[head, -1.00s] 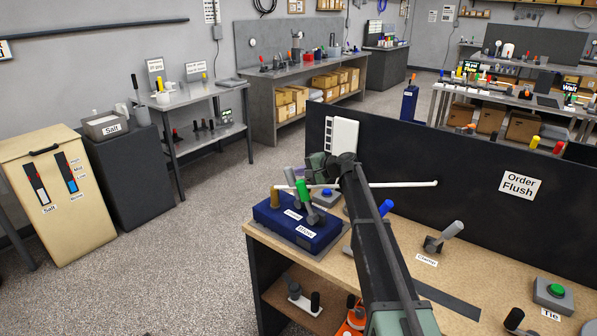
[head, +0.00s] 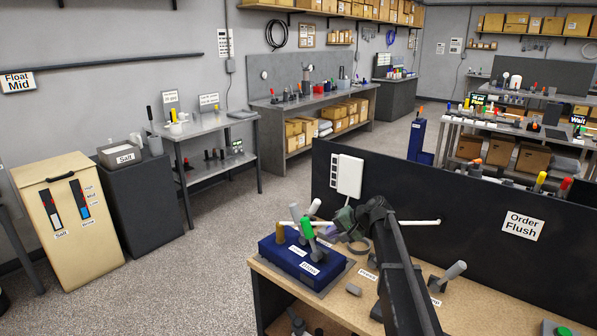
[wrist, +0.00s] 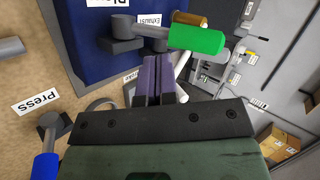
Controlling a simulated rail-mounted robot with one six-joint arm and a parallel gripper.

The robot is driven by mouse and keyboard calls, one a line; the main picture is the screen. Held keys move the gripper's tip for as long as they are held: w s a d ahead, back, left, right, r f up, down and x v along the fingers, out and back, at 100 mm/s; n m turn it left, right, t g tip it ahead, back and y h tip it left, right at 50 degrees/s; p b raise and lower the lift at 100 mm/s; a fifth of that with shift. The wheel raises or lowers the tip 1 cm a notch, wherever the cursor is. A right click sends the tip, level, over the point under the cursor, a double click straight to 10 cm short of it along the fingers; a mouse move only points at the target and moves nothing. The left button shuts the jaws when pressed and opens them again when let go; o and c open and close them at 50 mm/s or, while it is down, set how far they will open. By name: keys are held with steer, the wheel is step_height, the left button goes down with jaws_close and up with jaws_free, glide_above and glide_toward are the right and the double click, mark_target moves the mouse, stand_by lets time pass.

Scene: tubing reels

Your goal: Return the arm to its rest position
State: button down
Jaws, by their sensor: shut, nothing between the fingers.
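My gripper shows in the wrist view (wrist: 158,80) with its two purple fingers close together and nothing between them. Its fingers point toward the blue lever box (wrist: 75,55). A green-handled lever (wrist: 196,40) lies just beyond and to the right of the fingertips; whether they touch cannot be told. In the head view my dark arm reaches over the wooden bench, and its wrist is bent above the bench beside the blue lever box (head: 290,272). The fingertips are hard to make out there. The green lever (head: 307,229) stands on that box.
A black panel (head: 440,210) with an "Order Flush" sign stands behind the bench. A grey lever (head: 452,272) is right of my arm. A blue handle (wrist: 45,166) and a "Press" label are lower left in the wrist view. Open floor (head: 190,285) lies left of the bench.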

steer(key=s+f+n+g+h, duration=0.2)
steer(key=s+f+h, duration=0.1)
steer(key=s, duration=1.4)
steer(key=s+f+n+g+h, duration=0.2)
steer(key=s+h, duration=0.4)
steer(key=s, duration=1.1)
steer(key=shift+s+d+f, duration=0.4)
steer(key=shift+d+f, duration=0.05)
steer(key=shift+f, duration=0.05)
